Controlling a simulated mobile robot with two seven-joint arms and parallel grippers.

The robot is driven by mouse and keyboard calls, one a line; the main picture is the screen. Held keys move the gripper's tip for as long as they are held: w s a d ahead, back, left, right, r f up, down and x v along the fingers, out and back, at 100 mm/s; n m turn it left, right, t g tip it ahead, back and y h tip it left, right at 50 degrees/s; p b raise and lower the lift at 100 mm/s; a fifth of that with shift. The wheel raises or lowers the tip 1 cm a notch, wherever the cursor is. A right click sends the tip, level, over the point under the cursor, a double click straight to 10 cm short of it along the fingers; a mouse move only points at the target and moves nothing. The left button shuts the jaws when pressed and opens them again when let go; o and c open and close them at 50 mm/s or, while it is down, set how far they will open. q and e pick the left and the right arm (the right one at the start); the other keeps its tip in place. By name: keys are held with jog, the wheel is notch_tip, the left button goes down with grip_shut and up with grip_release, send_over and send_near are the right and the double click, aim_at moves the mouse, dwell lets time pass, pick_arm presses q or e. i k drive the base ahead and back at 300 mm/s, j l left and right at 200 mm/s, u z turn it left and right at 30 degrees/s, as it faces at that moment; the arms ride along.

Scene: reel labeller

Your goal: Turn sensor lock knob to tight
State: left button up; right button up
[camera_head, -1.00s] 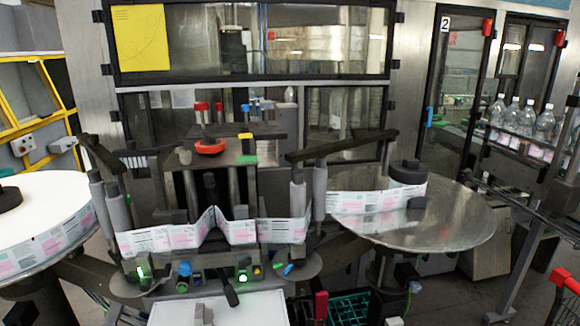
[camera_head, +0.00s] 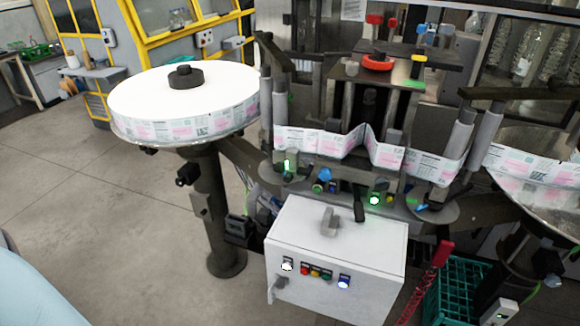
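The labeller (camera_head: 345,105) stands right of centre, with a printed label web (camera_head: 340,145) threaded across its front. Below the web are several small controls. One is a blue knob (camera_head: 325,175) left of centre, and another blue part (camera_head: 421,207) sits to the right. A green-lit sensor block (camera_head: 289,167) is at the left and a second green light (camera_head: 375,200) is near the middle. I cannot tell which of these is the sensor lock knob, nor its setting. A red knob (camera_head: 377,62) tops the machine. Neither of my grippers is in view.
A full label reel (camera_head: 185,95) on a dark post stands left. A white control box (camera_head: 335,250) with coloured buttons juts out in front. A green crate (camera_head: 455,290) and a metal reel disc (camera_head: 545,190) are at the right. The floor at left is clear.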

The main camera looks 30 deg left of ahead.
aim_at(288, 178)
jog(key=j, duration=0.8)
jog(key=j+u, duration=0.15)
jog(key=j, duration=0.65)
jog(key=i+j, duration=0.15)
jog(key=j, duration=0.65)
jog(key=k+u, duration=0.05)
